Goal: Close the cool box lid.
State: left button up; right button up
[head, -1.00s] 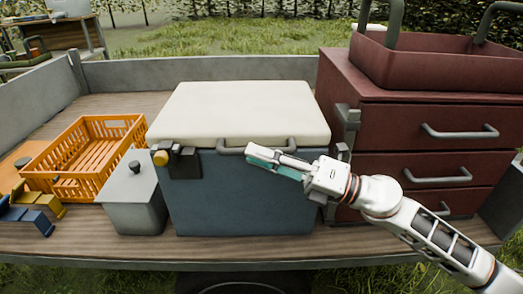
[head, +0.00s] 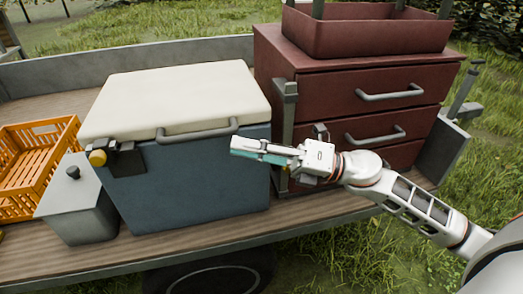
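The cool box (head: 190,185) is a blue box with a thick cream lid (head: 180,100). The lid lies flat on the box and looks shut, with no visible gap along the front. My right gripper (head: 236,149) is in front of the box's right side, just below and right of the handle. Its fingers look together and empty. Whether it touches the box is unclear. My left gripper is not in view.
A red drawer cabinet (head: 355,75) with a red tray (head: 365,32) on top stands right of the box. A grey lidded bin (head: 75,205) and an orange crate (head: 35,150) stand left. All rest on a wooden trailer bed (head: 200,245) with low grey side walls.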

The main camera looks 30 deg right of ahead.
jog(key=shift+v, duration=1.75)
jog(key=s+d+f+m+t+h+p, duration=0.15)
jog(key=f+m+t+h+p, duration=0.35)
jog(key=m, duration=0.6)
jog(key=s+d+f+m+t+h+p, duration=0.1)
jog(key=d+f+m+t+h+p, duration=0.15)
jog(key=f+m+h, duration=0.65)
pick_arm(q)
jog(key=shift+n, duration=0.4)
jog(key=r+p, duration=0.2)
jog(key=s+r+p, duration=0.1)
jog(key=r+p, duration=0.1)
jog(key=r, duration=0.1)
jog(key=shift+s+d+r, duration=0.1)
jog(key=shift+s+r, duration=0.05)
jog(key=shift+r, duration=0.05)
pick_arm(e)
jog(key=s+a+f+m+g, duration=0.2)
jog(key=s+f+m+g, duration=0.1)
jog(key=s+f+m, duration=0.3)
jog(key=s+a+f+m+g+h, duration=0.1)
jog(key=s+a+f+m+g, duration=0.2)
jog(key=s+f+m, duration=0.3)
jog(key=s+f+g, duration=0.1)
jog(key=s+f, duration=0.4)
jog(key=shift+s, duration=0.3)
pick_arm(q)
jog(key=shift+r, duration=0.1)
